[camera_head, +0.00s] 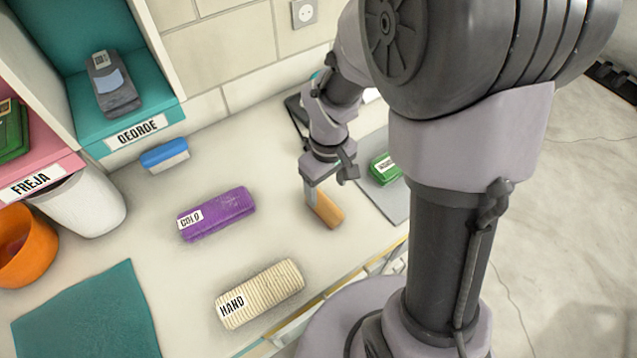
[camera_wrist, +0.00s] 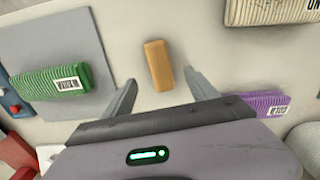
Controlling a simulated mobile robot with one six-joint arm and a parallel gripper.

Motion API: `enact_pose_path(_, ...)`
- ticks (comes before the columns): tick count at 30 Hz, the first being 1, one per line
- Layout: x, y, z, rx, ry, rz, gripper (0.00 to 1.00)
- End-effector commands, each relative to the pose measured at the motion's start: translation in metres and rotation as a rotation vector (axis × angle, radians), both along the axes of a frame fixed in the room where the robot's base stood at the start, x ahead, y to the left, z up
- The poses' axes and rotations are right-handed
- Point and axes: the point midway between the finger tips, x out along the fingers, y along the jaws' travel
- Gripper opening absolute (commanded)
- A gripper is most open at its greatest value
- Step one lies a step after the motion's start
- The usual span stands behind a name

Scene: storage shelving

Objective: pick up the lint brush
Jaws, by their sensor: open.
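A plain tan, oblong block (camera_head: 328,210), possibly the lint brush, lies on the pale worktop. No label or bristles show on it. My gripper (camera_head: 311,188) is above it in the head view and hides part of it. In the wrist view the tan block (camera_wrist: 158,66) lies ahead, between the lines of my gripper's two spread fingers (camera_wrist: 160,78). The fingers are open and empty, and no contact with the block shows. A blue brush-like thing with a pale lower side (camera_head: 165,155) lies farther back, near the wall.
A purple labelled roll (camera_head: 216,214) and a cream ribbed roll (camera_head: 260,293) lie left of the block. A green labelled thing (camera_head: 384,168) rests on a grey mat (camera_head: 398,204) to the right. A white bin (camera_head: 82,205), an orange pot (camera_head: 24,258) and labelled shelves stand left.

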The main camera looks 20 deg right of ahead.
Motion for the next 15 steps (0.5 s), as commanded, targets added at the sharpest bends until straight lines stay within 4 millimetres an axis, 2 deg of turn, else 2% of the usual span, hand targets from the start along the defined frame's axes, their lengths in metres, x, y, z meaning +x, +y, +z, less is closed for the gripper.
enact_pose_path(1,0.0,0.0,-0.019,0.0,0.002,0.0,0.67)
enact_pose_path(3,0.0,0.0,-0.033,0.0,0.002,-0.001,0.67)
enact_pose_path(10,0.002,0.0,-0.054,0.0,-0.001,-0.001,0.67)
enact_pose_path(15,0.008,0.001,-0.089,0.0,0.002,-0.002,0.67)
